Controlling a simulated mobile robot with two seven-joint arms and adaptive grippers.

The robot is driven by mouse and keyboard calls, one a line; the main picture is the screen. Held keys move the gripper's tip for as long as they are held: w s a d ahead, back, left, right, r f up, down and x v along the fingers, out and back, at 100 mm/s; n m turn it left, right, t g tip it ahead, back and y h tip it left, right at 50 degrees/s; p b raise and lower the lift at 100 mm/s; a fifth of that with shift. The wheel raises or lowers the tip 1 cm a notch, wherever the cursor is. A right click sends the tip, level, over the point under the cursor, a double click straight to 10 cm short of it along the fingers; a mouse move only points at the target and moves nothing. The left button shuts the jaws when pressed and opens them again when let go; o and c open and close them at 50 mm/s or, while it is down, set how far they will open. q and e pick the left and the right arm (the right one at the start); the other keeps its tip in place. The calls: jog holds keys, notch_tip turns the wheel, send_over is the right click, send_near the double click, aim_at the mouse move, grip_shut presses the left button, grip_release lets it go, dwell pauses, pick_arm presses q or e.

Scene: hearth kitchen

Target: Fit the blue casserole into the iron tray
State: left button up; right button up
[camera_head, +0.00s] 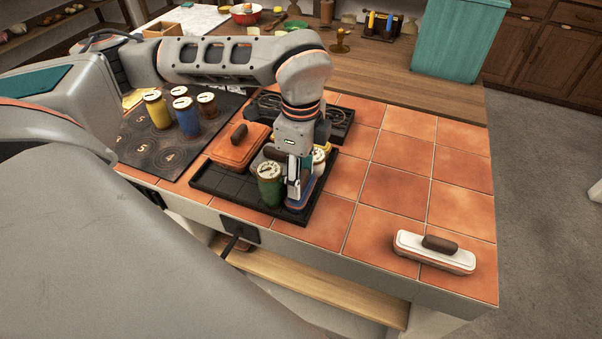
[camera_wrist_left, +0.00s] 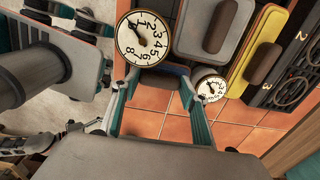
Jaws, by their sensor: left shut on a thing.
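The black iron tray (camera_head: 208,178) lies on the tiled counter. My left gripper (camera_head: 299,192) points down over its right end, shut on the blue casserole (camera_head: 317,186). The gripper hides most of the casserole, and I cannot tell whether it touches the tray floor. A green jar (camera_head: 269,190) with a dial lid stands just left of the gripper. A white-lidded jar (camera_head: 319,157) is behind it. In the left wrist view the gripper's teal fingers (camera_wrist_left: 160,108) reach between the two dial lids. Parts that look like my right arm show at the lower left there, too unclear to read.
An orange casserole (camera_head: 236,148) sits at the tray's left back. A grey-lidded dish (camera_wrist_left: 208,30) and a yellow one (camera_wrist_left: 262,62) lie close by. A white casserole (camera_head: 434,254) is at the front right, with bare tiles between.

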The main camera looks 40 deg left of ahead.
aim_at(301, 178)
pick_arm(q)
jog(key=o, duration=1.7)
jog(key=shift+f, duration=0.1)
jog(key=shift+r, duration=0.3)
notch_tip(301, 178, up, 12)
jog(key=p, duration=0.1)
jog(key=shift+f, duration=0.1)
